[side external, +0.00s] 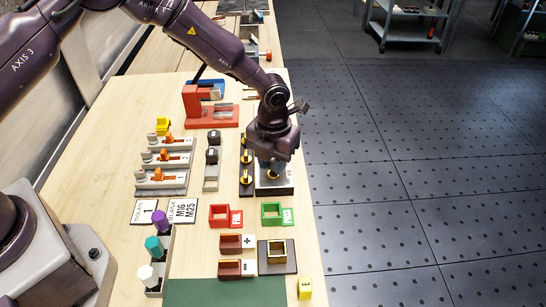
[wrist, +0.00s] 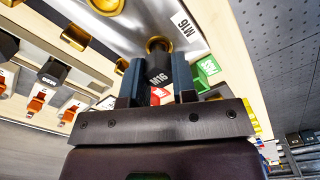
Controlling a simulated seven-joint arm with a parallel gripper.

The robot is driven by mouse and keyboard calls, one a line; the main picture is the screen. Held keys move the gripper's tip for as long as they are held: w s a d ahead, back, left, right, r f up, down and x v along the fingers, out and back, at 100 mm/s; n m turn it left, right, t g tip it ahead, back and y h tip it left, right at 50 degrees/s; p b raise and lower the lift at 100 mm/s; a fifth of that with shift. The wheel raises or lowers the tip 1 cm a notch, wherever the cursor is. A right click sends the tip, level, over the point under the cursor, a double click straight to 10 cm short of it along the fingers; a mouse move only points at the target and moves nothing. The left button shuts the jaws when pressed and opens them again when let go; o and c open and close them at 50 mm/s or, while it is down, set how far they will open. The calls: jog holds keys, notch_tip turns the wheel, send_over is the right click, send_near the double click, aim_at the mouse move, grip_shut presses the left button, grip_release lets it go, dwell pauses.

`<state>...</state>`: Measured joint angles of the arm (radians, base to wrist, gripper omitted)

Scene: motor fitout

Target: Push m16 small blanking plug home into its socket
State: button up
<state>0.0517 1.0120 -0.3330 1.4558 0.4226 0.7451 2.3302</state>
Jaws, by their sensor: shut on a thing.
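A brass socket (wrist: 158,43) is right at the plug's far end, on a silver plate (wrist: 195,20) marked "M16". How deep the plug sits in the socket cannot be told. In the side view my gripper (side external: 274,168) is low over the silver block (side external: 275,190), and the plug is hidden there.
Beside the block is a dark rack (side external: 246,180) with brass pieces. Black-topped blocks (side external: 212,155) stand to the left. A red bin (side external: 219,216) and a green bin (side external: 272,214) lie in front. A red stand (side external: 205,107) is behind.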

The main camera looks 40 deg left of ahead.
aim_at(273, 161)
jog(key=shift+f, duration=0.85)
jog(key=o, duration=1)
jog(key=shift+c, duration=0.2)
jog(key=shift+r, duration=0.1)
notch_tip(273, 161, up, 13)
